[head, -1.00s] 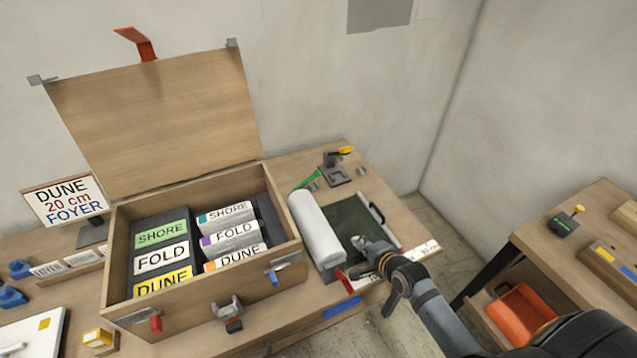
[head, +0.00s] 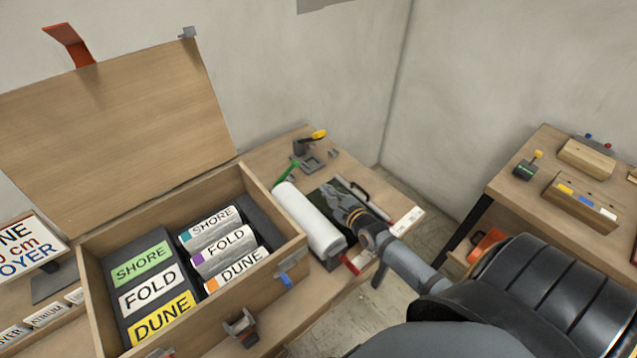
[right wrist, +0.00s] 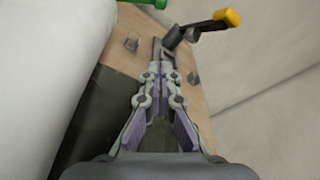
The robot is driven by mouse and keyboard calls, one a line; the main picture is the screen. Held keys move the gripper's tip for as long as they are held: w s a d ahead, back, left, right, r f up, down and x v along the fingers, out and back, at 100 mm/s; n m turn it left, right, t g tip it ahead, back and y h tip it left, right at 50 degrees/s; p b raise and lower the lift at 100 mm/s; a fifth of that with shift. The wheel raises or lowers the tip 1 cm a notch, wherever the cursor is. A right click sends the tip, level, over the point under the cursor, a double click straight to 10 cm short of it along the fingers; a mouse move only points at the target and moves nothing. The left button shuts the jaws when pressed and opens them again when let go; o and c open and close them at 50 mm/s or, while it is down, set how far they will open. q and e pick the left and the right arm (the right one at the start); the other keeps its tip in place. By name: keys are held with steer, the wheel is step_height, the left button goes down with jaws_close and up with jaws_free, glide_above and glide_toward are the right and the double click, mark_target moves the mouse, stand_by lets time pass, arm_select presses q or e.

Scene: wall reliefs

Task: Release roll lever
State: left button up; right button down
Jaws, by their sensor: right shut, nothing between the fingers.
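A white roll (head: 308,220) lies on a dark green bed (head: 352,194) on the bench. A green lever (head: 286,172) stands at its far end and a red lever (head: 350,265) at its near end. I cannot tell which is the roll lever. My right gripper (head: 331,195) is shut and empty over the dark bed, right of the roll and short of the green lever. In the right wrist view the shut fingers (right wrist: 157,75) point toward a bracket with a yellow-tipped handle (right wrist: 226,19); part of the green lever (right wrist: 165,3) shows at the top. My left gripper is not in view.
An open wooden case (head: 92,290) with labelled rolls and blocks stands left of the roll. A black handle (head: 371,191) lies along the bed's right side. A second table (head: 535,190) with wooden blocks is at the right, across a floor gap.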

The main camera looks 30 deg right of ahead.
mark_target(286, 174)
steer(key=w+b, duration=0.2)
steer(key=w+f+b, duration=0.1)
steer(key=w+b, duration=0.1)
steer(key=w, duration=0.1)
steer(key=w+f+b, duration=0.1)
steer(key=w+b, duration=0.1)
steer(key=shift+w+f, duration=0.2)
steer(key=shift+w, duration=0.05)
steer(key=w+a+r+p, duration=0.2)
steer(key=r, duration=0.1)
steer(key=shift+w+a+r, duration=0.1)
steer(key=shift+w+r, duration=0.05)
steer(key=shift+r, duration=0.15)
